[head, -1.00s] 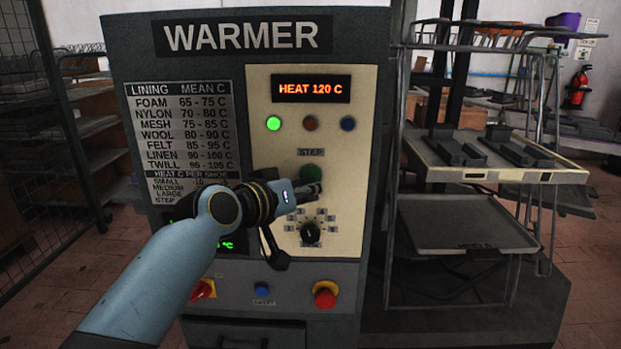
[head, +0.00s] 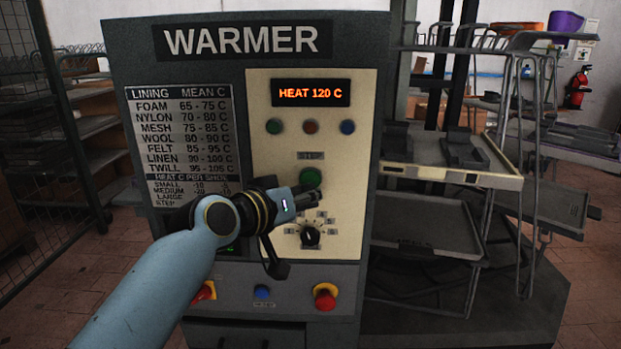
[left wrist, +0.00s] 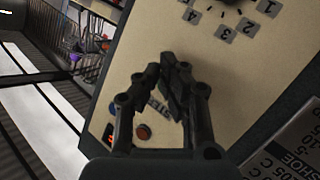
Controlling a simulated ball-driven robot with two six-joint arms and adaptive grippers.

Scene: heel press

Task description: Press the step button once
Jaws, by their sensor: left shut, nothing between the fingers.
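The round green step button (head: 310,176) sits under the STEP label on the warmer's cream panel (head: 265,215). My left gripper (head: 312,198) is shut and empty, its fingertips just below the button in the head view and overlapping its lower edge. Whether they touch it I cannot tell. In the left wrist view the shut fingers (left wrist: 174,68) are in front of the panel, near the STEP label (left wrist: 158,106), and the button is hidden behind them. The display (head: 311,93) reads HEAT 120 C. My right gripper is not in view.
A dial (head: 310,236) is below the gripper. Three unlit lamps, including a green one (head: 274,126), are above the button. A red stop button (head: 325,296) and a blue button (head: 262,292) are lower down. A rack with trays (head: 430,222) stands close at right.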

